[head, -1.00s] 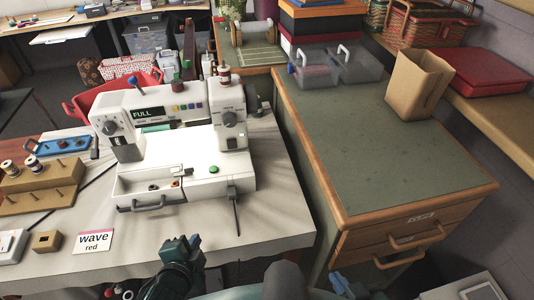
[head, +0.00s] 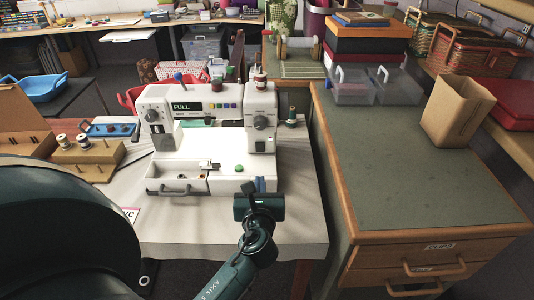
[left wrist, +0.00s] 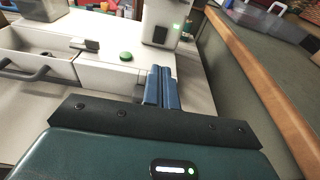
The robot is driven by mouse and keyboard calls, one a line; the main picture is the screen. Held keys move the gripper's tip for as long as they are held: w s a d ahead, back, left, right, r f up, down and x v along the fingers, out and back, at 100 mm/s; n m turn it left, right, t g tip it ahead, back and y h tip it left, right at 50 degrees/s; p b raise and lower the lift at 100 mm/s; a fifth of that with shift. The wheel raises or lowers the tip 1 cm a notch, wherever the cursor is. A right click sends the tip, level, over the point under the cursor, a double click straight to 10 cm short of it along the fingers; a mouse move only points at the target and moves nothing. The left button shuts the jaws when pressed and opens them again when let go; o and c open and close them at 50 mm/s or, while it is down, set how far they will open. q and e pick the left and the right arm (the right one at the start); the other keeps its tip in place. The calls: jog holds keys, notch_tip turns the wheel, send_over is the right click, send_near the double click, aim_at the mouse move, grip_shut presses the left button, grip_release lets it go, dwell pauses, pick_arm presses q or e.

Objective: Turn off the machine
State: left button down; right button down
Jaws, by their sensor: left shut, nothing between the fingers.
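The white sewing machine (head: 212,140) stands on the pale-topped table, with a dark screen reading "FULL" (head: 182,106). A round green button (head: 239,168) is on the front right of its base; it also shows in the left wrist view (left wrist: 126,57). A small green light (left wrist: 177,27) glows on the machine's right column. My left gripper (head: 260,184) is shut and empty at the base's front right corner, its blue fingers (left wrist: 161,72) pointing toward the machine, right of the button. I cannot tell whether they touch the base. My right gripper is not in view.
An open drawer (head: 176,189) with a handle sticks out at the machine's front left. A wooden spool stand (head: 88,155) is to the left. A green-topped cabinet (head: 400,170) is to the right, with a paper bag (head: 455,112).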

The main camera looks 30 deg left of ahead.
pick_arm(q)
send_near(261, 145)
jog(key=x, duration=0.2)
jog(key=f+x, duration=0.1)
jog(key=x, duration=0.2)
jog(key=shift+w+a, duration=0.4)
jog(key=shift+w, duration=0.25)
jog(key=shift+r, duration=0.1)
jog(key=shift+w+a+r+p, duration=0.2)
jog(key=shift+w+r+p, duration=0.1)
jog(key=shift+p, duration=0.15)
jog(key=shift+f, duration=0.2)
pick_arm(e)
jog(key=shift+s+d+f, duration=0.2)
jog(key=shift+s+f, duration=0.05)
pick_arm(q)
jog(key=shift+s, duration=0.1)
